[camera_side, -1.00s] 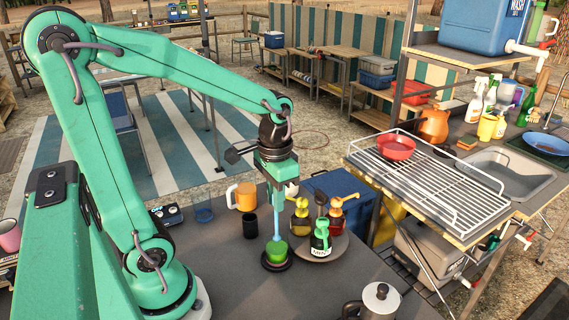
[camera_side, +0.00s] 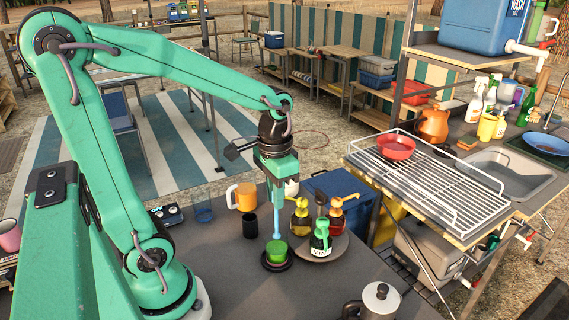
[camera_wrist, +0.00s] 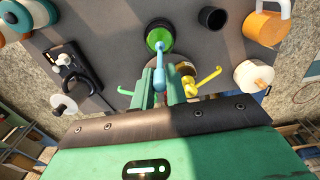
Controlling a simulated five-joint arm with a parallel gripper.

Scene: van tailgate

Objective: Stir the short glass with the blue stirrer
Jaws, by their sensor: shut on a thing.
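The short glass (camera_side: 277,250), with green contents, stands upright on a dark round coaster (camera_side: 277,264) on the grey table. My gripper (camera_side: 277,184) is above it, shut on the upper part of the blue stirrer (camera_side: 276,222). The stirrer hangs nearly upright, and its lower end meets the glass; I cannot tell how deep it goes. In the wrist view, my gripper (camera_wrist: 166,88) holds the stirrer (camera_wrist: 173,76), which points at the green glass (camera_wrist: 158,37). The stirrer covers part of the glass's mouth there.
Right of the glass, a round tray (camera_side: 338,249) holds several pump bottles (camera_side: 320,237). A black cup (camera_side: 250,226) and an orange mug (camera_side: 244,196) stand behind it. A metal pot (camera_side: 376,301) is at the front right.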

